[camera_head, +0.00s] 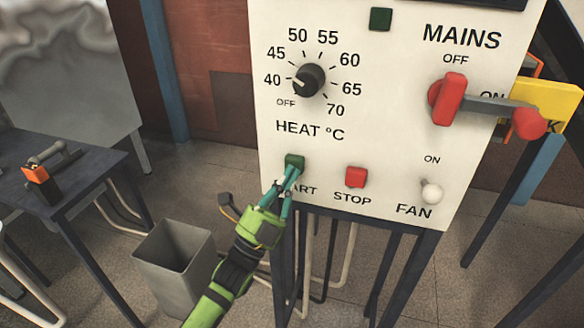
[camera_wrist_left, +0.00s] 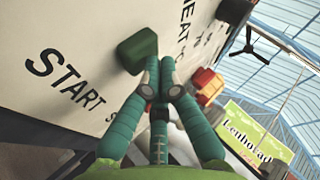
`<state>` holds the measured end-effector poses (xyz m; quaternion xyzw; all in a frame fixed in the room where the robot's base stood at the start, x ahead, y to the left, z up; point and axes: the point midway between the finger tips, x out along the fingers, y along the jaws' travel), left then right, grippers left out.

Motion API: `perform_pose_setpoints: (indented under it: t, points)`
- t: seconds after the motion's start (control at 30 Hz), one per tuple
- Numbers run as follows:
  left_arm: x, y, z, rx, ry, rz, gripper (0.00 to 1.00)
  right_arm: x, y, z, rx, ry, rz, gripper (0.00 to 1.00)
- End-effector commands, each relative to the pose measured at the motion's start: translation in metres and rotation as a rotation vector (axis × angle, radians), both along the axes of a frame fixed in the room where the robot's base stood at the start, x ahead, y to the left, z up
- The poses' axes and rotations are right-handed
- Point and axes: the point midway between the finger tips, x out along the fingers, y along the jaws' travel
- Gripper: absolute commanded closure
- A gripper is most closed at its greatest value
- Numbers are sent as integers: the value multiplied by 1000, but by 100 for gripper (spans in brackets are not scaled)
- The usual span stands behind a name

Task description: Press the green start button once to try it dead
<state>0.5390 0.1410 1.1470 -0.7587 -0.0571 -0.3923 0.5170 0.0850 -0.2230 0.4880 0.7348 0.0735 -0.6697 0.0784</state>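The green start button (camera_head: 295,161) sits on the white control panel (camera_head: 385,135), above the partly covered START label. My left gripper (camera_head: 291,174) reaches up from below, its teal fingertips at the button's lower edge. In the left wrist view the fingertips (camera_wrist_left: 164,78) are together with nothing visible between them. The green button (camera_wrist_left: 138,50) stands just beyond and left of the tips there; whether they touch it I cannot tell. My right gripper is not in view.
A red stop button (camera_head: 355,177) is to the right, then the fan switch (camera_head: 431,192). A grey bin (camera_head: 175,263) stands below left.

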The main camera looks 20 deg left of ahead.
Motion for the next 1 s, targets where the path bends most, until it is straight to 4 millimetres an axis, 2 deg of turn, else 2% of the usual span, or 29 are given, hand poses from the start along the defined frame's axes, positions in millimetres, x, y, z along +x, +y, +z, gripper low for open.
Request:
perform_pose_setpoints:
  t: [0.3,0.7,1.0]
  points:
    - [-16,1,0,0,0,0,100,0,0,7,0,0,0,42]
    - [-20,1,0,0,0,1,100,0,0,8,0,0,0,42]
    - [-49,2,1,-1,2,0,100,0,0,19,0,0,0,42]
